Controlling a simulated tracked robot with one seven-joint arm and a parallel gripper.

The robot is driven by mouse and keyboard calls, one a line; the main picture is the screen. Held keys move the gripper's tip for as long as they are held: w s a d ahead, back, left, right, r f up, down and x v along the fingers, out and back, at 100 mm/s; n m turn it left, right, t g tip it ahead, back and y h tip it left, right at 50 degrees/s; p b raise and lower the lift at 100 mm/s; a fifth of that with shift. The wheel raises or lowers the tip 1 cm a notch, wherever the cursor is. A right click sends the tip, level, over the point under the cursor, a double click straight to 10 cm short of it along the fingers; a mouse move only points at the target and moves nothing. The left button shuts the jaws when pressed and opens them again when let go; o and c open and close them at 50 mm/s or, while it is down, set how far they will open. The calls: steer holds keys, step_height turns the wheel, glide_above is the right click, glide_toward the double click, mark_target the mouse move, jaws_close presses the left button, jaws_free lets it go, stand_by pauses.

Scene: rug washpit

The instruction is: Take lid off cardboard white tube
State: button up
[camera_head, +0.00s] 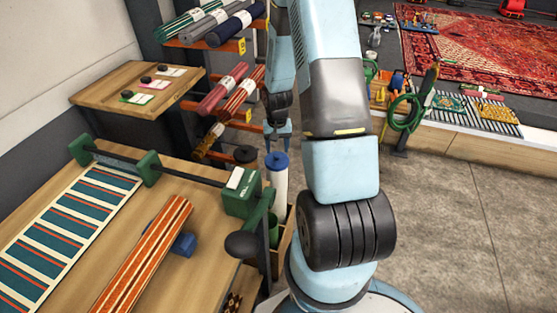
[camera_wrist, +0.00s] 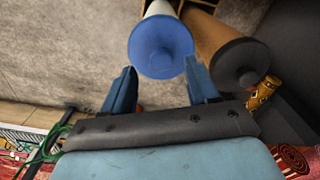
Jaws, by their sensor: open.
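The white cardboard tube (camera_head: 277,192) stands upright beside the workbench, with a blue lid (camera_head: 277,162) on its top. In the wrist view the blue lid (camera_wrist: 161,46) faces me, with part of the white tube (camera_wrist: 159,8) behind it. My gripper (camera_head: 279,132) is above the lid in the head view. In the wrist view my gripper (camera_wrist: 160,66) is open, its two blue fingers apart and empty. The lid lies ahead of the gap between the fingertips, close to the right finger. I cannot tell whether that finger touches it.
A brown tube with a dark lid (camera_wrist: 240,64) stands close beside the white tube, near my right finger; its lid (camera_head: 245,155) also shows in the head view. The workbench (camera_head: 207,262) carries rolled and flat rugs. Open floor (camera_head: 450,225) lies to the right.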

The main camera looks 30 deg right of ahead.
mark_target(277, 155)
steer(key=shift+w+a+f, duration=0.1)
steer(key=shift+f, duration=1.4)
steer(key=c, duration=1.1)
